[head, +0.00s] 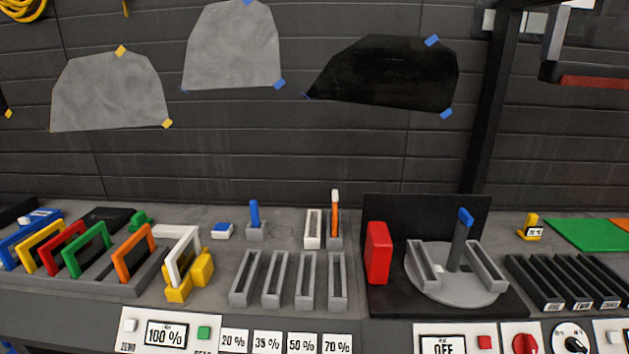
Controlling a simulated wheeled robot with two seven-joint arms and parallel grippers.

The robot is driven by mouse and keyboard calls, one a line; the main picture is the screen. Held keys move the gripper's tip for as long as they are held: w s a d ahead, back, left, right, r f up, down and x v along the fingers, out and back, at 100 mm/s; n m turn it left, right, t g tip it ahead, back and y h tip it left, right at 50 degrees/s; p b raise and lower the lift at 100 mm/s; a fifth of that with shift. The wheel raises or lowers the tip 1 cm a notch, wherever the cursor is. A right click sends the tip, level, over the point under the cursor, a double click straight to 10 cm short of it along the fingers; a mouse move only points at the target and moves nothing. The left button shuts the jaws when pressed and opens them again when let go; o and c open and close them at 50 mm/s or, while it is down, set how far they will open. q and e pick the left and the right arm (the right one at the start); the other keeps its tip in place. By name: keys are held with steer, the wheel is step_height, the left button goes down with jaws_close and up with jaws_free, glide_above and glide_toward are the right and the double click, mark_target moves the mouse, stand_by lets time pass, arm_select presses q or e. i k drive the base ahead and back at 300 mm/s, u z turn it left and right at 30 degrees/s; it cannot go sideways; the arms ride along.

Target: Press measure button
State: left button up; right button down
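A white panel (217,323) is on the front face of the bench at lower left. Its display (166,335) reads 100 %. A green button (204,333) sits right of the display, with a label below it that is cut by the picture's edge. A white button (129,325) labelled ZERO sits left of the display. Above the panel, a white frame (190,235) stands between two yellow blocks (203,267). Neither of my grippers shows in the head view, and nothing covers the buttons.
Coloured frames stand in a grey rack (122,289) at left. Empty grey slots (307,281) are in the middle. A red block (378,253) and a round turntable (458,290) stand at right. Another panel below reads OFF, beside a red button (485,342). Film sheets hang on the wall.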

mark_target(203, 332)
steer(key=u, duration=1.2)
